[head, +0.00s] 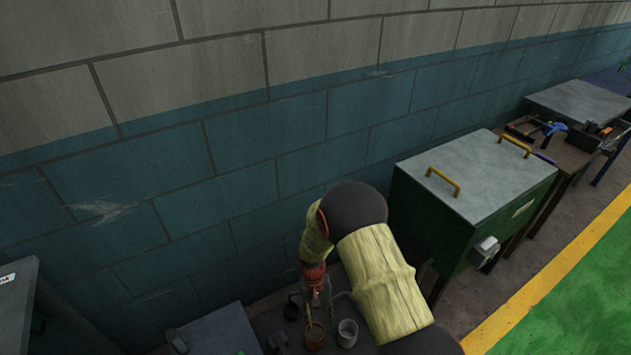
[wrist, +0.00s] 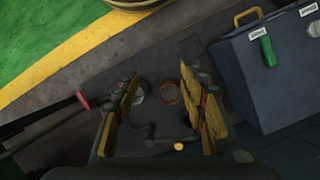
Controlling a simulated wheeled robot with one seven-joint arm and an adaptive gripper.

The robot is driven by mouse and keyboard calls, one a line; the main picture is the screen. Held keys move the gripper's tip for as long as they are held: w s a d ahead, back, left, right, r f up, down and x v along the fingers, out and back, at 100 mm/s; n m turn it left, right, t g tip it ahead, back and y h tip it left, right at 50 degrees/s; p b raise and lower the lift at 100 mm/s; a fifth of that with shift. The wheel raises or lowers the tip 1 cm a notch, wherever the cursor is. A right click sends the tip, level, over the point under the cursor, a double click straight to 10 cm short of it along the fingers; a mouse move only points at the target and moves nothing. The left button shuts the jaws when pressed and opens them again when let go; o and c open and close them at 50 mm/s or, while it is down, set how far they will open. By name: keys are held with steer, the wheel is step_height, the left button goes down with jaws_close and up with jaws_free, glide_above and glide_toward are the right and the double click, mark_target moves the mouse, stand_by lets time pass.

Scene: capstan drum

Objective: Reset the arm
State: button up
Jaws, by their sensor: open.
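My arm reaches down from the right in the head view, with pale yellow links and dark round joints. My gripper (head: 317,305) points down over a dark worktop beside the wall. In the wrist view my gripper (wrist: 160,76) has its two yellow fingers spread apart with nothing held between them. A brown cup-like container (wrist: 170,93) shows between the fingers, below them; it is also in the head view (head: 315,336). A grey cup (head: 347,333) stands to its right in the head view. Its rim is partly hidden by a finger in the wrist view (wrist: 139,92).
A green cabinet (head: 472,182) with two yellow handles stands right of my arm. A dark crank with a yellow knob (wrist: 179,146) and a red-tipped rod (wrist: 82,100) lie near the gripper. A blue-tiled wall (head: 130,200) is close behind. Green floor (head: 590,300) is open at right.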

steer(key=s+d+r+t+p, duration=0.2)
steer(key=s+d+r, duration=0.4)
steer(key=r, duration=1.2)
steer(key=s+d+r+t+p, duration=0.2)
steer(key=s+d+r, duration=0.4)
steer(key=r, duration=1.2)
steer(key=s+d+r+m+t+y+p, duration=0.1)
steer(key=s+d+r+t, duration=0.3)
steer(key=s+r, duration=0.5)
steer(key=shift+d+r+t+p, duration=0.35)
steer(key=shift+d+r, duration=0.55)
steer(key=shift+r, duration=3.7)
